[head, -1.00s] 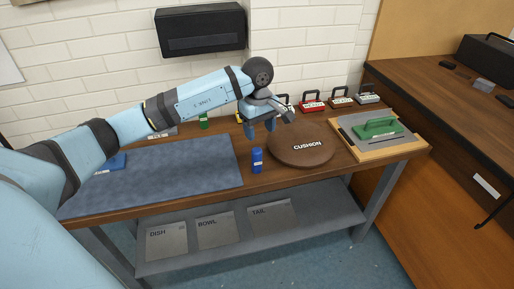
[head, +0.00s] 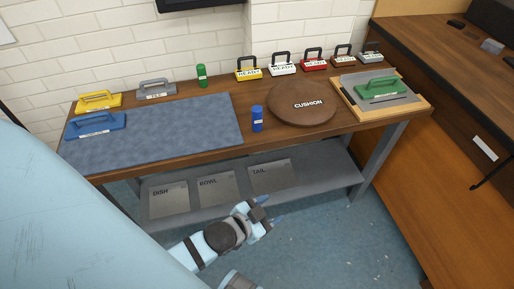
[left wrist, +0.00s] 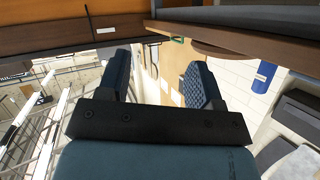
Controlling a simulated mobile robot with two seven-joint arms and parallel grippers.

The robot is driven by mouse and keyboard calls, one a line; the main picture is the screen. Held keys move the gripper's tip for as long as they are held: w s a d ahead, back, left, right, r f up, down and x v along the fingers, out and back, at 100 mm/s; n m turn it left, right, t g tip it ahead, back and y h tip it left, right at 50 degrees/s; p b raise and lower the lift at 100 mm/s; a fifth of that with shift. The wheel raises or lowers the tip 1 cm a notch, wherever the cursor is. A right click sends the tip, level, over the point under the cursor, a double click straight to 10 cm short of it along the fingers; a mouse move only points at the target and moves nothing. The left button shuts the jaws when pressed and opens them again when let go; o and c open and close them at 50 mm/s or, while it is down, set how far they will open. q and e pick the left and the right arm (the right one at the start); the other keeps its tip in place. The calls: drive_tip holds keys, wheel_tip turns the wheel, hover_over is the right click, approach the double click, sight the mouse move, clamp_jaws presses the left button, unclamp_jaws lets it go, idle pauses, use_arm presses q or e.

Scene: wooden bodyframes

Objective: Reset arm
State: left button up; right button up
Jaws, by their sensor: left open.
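My left gripper (head: 264,214) is low in front of the workbench, below the tabletop and near the lower shelf in the head view. It is open and empty. Its two dark blue fingers (left wrist: 160,82) stand apart in the left wrist view, with nothing between them. My left arm comes in from the left of the head view and reaches down to the gripper. My right gripper is in neither view.
The workbench top (head: 206,137) carries a blue mat (head: 165,135), a round cushion (head: 302,112), a blue cylinder (head: 257,119), a green cylinder (head: 202,76) and several handled blocks. The lower shelf (head: 320,180) holds panels marked DISH, BOWL and TAIL. Open floor (head: 330,240) lies in front.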

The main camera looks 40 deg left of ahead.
use_arm(q)
drive_tip(key=s+f+n+g, duration=0.2)
drive_tip(key=s+f+n, duration=0.1)
drive_tip(key=s+f, duration=0.1)
drive_tip(key=shift+s+g, duration=0.3)
drive_tip(key=shift+s, duration=0.25)
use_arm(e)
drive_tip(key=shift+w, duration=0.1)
use_arm(q)
drive_tip(key=shift+a+r, duration=0.1)
drive_tip(key=shift+r, duration=0.05)
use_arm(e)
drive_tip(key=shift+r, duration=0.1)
use_arm(q)
wheel_tip(320, 180, up, 14)
drive_tip(key=a+p, duration=0.1)
drive_tip(key=p, duration=1.6)
drive_tip(key=shift+s+y, duration=0.3)
drive_tip(key=shift+s, duration=0.15)
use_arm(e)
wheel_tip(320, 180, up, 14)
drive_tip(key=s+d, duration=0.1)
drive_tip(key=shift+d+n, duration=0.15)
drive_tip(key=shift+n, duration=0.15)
use_arm(q)
drive_tip(key=shift+r, duration=0.15)
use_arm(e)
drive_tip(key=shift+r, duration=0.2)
